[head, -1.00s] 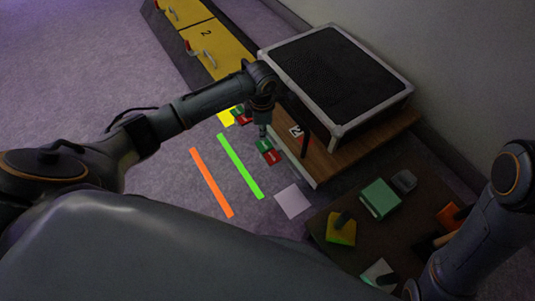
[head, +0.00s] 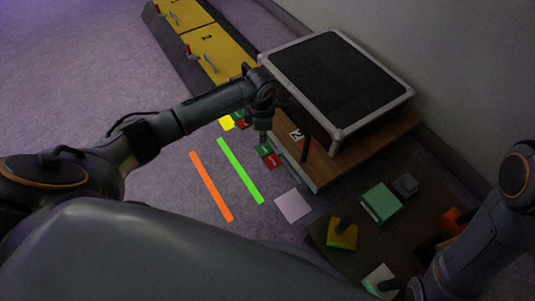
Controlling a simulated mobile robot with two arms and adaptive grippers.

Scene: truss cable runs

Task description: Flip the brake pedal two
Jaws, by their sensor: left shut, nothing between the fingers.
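A small pedal (head: 271,160), green at one end and red at the other, sits low by the front edge of the wooden platform, near a tag marked 2 (head: 296,135). My left gripper (head: 263,138) points down at the green end, shut with nothing held. Its tip partly covers that end; I cannot tell if they touch. A second green and red pedal (head: 241,123) is farther back, partly hidden by my left arm. My right arm shows at the lower right, its gripper out of view.
A framed black case (head: 335,78) stands on the wooden platform (head: 385,137). Yellow cabinets (head: 208,52) are at the back. A dark table (head: 345,268) with several coloured blocks is at the lower right. Orange (head: 211,187) and green (head: 241,171) strips lie on clear floor.

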